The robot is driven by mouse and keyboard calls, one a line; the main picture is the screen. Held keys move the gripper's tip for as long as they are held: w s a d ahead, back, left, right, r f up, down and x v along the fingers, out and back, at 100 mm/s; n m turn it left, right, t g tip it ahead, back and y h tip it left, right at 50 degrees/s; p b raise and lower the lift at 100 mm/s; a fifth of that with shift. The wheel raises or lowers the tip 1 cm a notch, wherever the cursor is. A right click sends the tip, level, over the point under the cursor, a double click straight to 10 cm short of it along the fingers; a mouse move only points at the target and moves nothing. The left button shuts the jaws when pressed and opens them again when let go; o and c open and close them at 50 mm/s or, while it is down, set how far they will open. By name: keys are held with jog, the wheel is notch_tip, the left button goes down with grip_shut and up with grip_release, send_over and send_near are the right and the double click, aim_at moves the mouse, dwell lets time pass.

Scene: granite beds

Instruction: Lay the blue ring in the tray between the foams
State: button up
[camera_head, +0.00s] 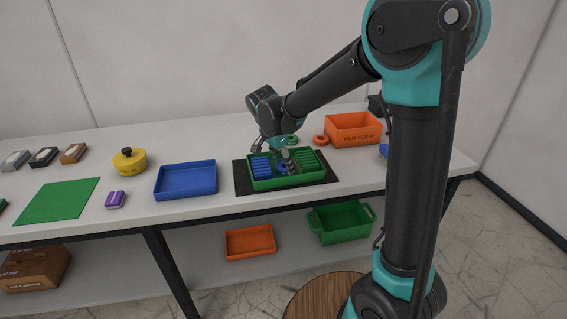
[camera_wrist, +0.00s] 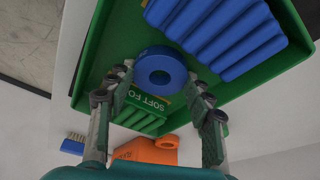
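The green tray (camera_head: 290,183) sits on a dark mat, with ribbed blue foam (camera_head: 261,167) at its left and ribbed green foam (camera_head: 307,160) at its right. The blue ring (camera_head: 282,168) is in the gap between the foams. In the wrist view the ring (camera_wrist: 160,68) lies flat-side towards the camera, close to the blue foam (camera_wrist: 220,35), with the green foam (camera_wrist: 140,117) on the other side. My gripper (camera_wrist: 160,80) reaches down into the tray, its fingertips on either side of the ring. Whether they press on it is unclear.
An orange bin (camera_head: 353,129), an orange ring (camera_head: 320,140) and a green ring (camera_head: 291,140) stand behind the tray. A blue tray (camera_head: 187,180) is to the left, with bare tabletop between. A yellow pot (camera_head: 129,162) and purple box (camera_head: 115,200) are farther left.

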jog(key=o, duration=0.4)
jog(key=shift+c, duration=0.2)
jog(key=v, duration=1.2)
jog(key=shift+r, duration=0.15)
